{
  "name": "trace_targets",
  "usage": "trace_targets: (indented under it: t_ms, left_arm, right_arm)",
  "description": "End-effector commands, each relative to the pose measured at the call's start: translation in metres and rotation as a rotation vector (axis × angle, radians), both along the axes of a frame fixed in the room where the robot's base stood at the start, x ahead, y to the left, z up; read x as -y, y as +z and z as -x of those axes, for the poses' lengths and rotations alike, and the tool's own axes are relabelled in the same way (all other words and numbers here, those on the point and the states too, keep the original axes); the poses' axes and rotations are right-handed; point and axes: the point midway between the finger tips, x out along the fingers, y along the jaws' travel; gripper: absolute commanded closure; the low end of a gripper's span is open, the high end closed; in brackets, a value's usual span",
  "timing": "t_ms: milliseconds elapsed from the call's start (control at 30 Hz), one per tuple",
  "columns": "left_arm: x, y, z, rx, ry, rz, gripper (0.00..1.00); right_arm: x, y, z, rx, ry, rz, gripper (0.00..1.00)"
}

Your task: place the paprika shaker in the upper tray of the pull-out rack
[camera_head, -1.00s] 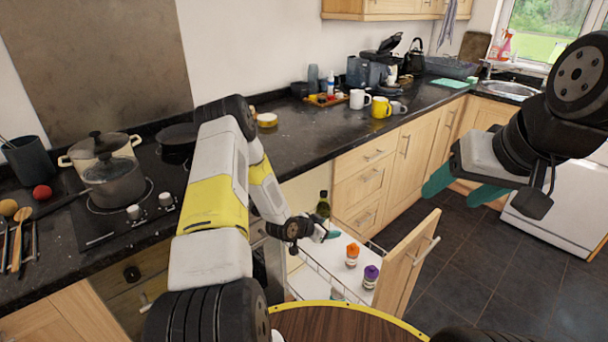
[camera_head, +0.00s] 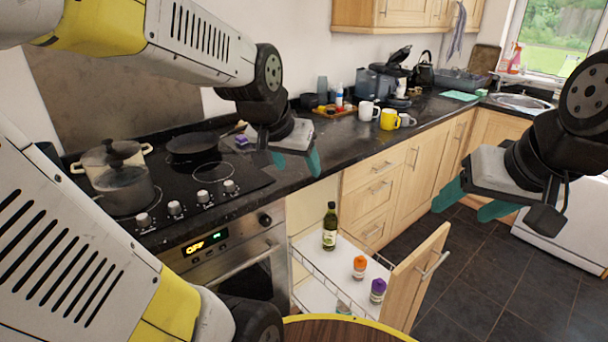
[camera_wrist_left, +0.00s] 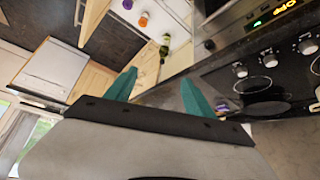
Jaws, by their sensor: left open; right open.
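The pull-out rack (camera_head: 300,254) is open, with a wire-railed white tray. An orange-capped shaker (camera_head: 360,267) and a purple-capped shaker (camera_head: 377,291) stand upright in it, in front of a dark green bottle (camera_head: 330,227). I cannot read which shaker is paprika. The left wrist view also shows the orange cap (camera_wrist_left: 144,18) and the bottle (camera_wrist_left: 165,45). My left gripper (camera_head: 297,163) is open and empty, raised by the counter edge above and left of the rack. My right gripper (camera_head: 470,206) is open and empty, out to the right.
The rack's wooden front (camera_head: 413,279) stands out into the room. The oven (camera_head: 225,262) is left of it, below the hob (camera_head: 150,180) with pots. A small purple item (camera_head: 241,141) lies behind the left wrist. A yellow mug (camera_head: 389,119) stands farther along the counter.

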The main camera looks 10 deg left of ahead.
Motion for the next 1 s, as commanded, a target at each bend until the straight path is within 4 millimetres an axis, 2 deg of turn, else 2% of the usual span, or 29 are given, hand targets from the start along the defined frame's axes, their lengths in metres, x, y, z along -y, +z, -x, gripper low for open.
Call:
trace_targets:
  t_ms: [33, 100, 200, 300, 433, 1000]
  left_arm:
    - [0.003, 0.009, 0.023, -0.001, 0.013, 0.029, 0.38]
    - [0.007, 0.013, 0.05, -0.018, 0.027, 0.064, 0.38]
    - [0.012, 0.016, 0.077, -0.04, 0.039, 0.103, 0.38]
    - [0.015, 0.017, 0.092, -0.051, 0.044, 0.126, 0.38]
    - [0.016, 0.016, 0.098, -0.059, 0.045, 0.134, 0.38]
    - [0.016, 0.016, 0.097, -0.057, 0.045, 0.132, 0.38]
  right_arm:
    - [0.0, 0.0, 0.0, 0.0, 0.0, 0.0, 0.38]
    - [0.0, 0.0, 0.0, 0.0, 0.0, 0.0, 0.38]
    - [0.0, 0.0, 0.0, 0.0, 0.0, 0.0, 0.38]
    - [0.0, 0.0, 0.0, 0.0, 0.0, 0.0, 0.38]
    - [0.0, 0.0, 0.0, 0.0, 0.0, 0.0, 0.38]
    - [0.0, 0.0, 0.0, 0.0, 0.0, 0.0, 0.38]
